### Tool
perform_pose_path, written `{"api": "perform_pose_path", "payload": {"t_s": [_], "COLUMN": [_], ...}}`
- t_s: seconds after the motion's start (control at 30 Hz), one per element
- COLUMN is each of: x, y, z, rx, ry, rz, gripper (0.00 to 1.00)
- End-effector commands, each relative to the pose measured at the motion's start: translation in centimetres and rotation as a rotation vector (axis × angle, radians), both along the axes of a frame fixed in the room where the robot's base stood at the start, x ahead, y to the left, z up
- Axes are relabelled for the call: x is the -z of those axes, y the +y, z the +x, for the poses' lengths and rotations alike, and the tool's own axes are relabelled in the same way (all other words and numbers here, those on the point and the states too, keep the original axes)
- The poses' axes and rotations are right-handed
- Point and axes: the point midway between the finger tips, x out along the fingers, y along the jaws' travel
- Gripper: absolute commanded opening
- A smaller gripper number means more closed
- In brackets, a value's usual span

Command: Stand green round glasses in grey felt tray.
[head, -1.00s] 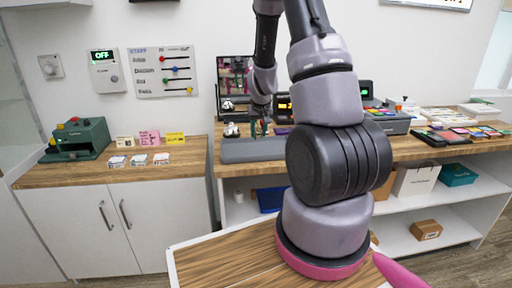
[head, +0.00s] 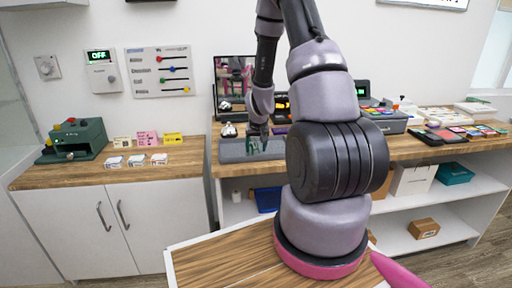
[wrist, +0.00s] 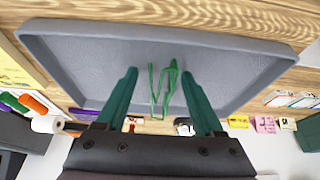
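The green round glasses (wrist: 172,77) show in the wrist view as thin green frames, seen steeply foreshortened, between my fingers and against the tray floor. I cannot tell if they touch the floor or how upright they are. The grey felt tray (wrist: 235,68) fills much of the wrist view; it lies on the wooden counter in the head view (head: 232,150). My gripper (wrist: 159,73) has its two teal fingers apart, with a visible gap on each side of the glasses. In the head view my gripper (head: 258,143) is low over the tray, and the glasses are too small to make out there.
A mirror (head: 235,75) stands behind the tray, with a small white and dark object (head: 228,130) before it. A dark device (head: 378,118) and colored trays (head: 455,133) are to the right. The left counter holds a green machine (head: 75,140) and cards.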

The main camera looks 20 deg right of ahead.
Motion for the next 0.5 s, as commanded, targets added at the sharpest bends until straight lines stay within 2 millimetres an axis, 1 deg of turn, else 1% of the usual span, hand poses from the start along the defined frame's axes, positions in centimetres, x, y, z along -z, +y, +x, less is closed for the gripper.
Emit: {"api": "perform_pose_path", "payload": {"t_s": [0.33,0.43,0.5], "x": [-0.3,-1.1,-2.0], "y": [0.0,0.1,0.2], "z": [0.0,-0.2,-0.6], "rx": [0.000,-0.001,-0.001], "ry": [-0.001,-0.002,-0.003], "rz": [0.000,-0.001,-0.002], "gripper": [0.71,0.71,0.71]}}
